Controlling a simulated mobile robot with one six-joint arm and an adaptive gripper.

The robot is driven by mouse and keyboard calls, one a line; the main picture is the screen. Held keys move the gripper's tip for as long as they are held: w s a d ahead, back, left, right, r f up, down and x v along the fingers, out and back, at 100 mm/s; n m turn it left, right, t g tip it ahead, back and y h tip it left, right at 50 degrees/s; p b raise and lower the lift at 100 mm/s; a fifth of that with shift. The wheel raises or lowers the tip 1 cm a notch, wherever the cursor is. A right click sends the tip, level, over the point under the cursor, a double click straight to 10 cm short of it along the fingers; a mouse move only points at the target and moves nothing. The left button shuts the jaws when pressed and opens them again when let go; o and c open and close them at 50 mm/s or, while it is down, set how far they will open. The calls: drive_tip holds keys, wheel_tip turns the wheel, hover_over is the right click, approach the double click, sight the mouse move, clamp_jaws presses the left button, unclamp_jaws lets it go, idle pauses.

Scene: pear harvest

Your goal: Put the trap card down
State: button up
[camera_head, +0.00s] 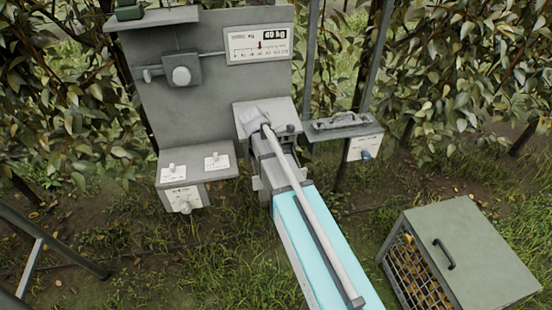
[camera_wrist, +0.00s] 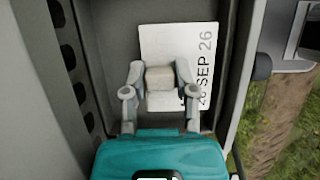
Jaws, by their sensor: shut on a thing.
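The trap card (camera_wrist: 178,40) is a white card printed "26 SEP 26" in the wrist view. It lies within a grey, walled recess (camera_wrist: 100,20) and appears close to its floor; I cannot tell whether it touches. A beige block (camera_wrist: 160,78) sits on the card. My gripper (camera_wrist: 160,80) is shut on this block, with one grey finger on each side. The block and the fingers hide part of the print. In the head view my arm reaches to the grey station at centre, and the fingertips and card are not clearly visible.
A grey panel (camera_head: 210,110) with a "40 kg" scale (camera_head: 258,46) stands behind. A labelled shelf (camera_head: 197,163) is at left, and a shelf with a handled tray (camera_head: 342,121) at right. A green-lidded mesh crate (camera_head: 475,235) stands on the grass. Leafy branches surround the station.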

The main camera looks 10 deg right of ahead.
drive_tip(key=shift+f+b, duration=0.6)
drive_tip(key=shift+b, duration=0.05)
drive_tip(key=o, duration=0.7)
drive_tip(key=shift+o, duration=0.2)
drive_tip(key=shift+r, duration=0.15)
drive_tip(key=shift+a+r+p, duration=0.1)
drive_tip(key=shift+r+p, duration=0.8)
drive_tip(key=shift+p, duration=0.2)
drive_tip(key=a, duration=1.2)
drive_tip(key=shift+a+r, duration=0.15)
